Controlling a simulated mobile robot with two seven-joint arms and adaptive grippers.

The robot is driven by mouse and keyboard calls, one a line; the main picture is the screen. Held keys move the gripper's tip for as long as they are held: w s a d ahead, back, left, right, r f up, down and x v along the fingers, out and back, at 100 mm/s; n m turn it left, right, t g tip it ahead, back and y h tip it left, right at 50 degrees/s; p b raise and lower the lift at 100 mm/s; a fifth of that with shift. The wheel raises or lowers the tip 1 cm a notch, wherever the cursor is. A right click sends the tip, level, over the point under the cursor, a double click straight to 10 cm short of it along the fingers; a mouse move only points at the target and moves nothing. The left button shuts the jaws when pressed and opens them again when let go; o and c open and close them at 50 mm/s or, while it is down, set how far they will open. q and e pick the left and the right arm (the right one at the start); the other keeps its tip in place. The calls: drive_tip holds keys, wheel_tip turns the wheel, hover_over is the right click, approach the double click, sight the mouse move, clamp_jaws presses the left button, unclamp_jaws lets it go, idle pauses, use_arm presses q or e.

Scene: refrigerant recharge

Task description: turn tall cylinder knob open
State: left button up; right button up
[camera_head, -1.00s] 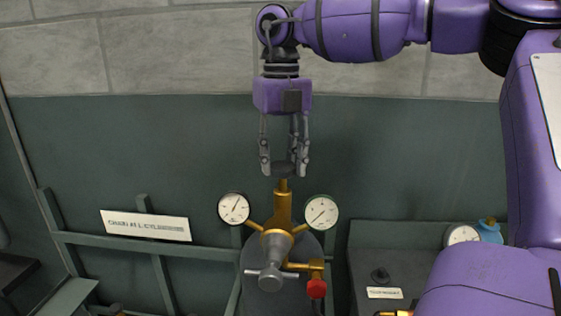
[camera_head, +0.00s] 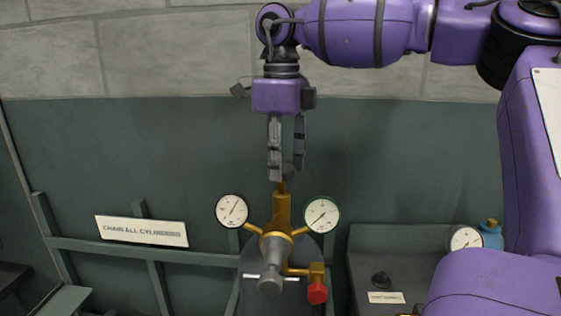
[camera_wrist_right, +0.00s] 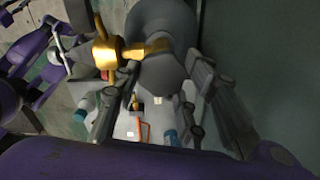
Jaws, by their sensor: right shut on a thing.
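The tall cylinder (camera_head: 255,258) stands at centre in the head view, partly behind its brass valve (camera_head: 282,209) and regulator. A small dark knob (camera_head: 287,174) sits on top of the brass stem. My right gripper (camera_head: 286,170) points straight down from above, and its fingers are shut around the knob. The fingers partly hide the knob. In the right wrist view, the fingers reach up on both sides of a dark grey round form, with the brass valve (camera_wrist_right: 105,52) to the left. My left gripper is in neither view.
Two round gauges (camera_head: 232,210) (camera_head: 322,215) flank the stem, close below the gripper. A T-handle (camera_head: 271,280) and a red knob (camera_head: 317,292) stick out lower down. A grey bench (camera_head: 362,256) holds a blue tank (camera_head: 491,234) at right. A sign (camera_head: 142,231) hangs on the left rail.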

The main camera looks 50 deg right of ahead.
drive_tip(key=shift+s+f+n, duration=0.1)
drive_tip(key=shift+s+n, duration=0.05)
drive_tip(key=shift+n, duration=0.95)
drive_tip(key=o, duration=1.1)
drive_tip(key=shift+r, duration=0.2)
drive_tip(key=shift+r, duration=0.35)
wheel_tip(320, 180, up, 11)
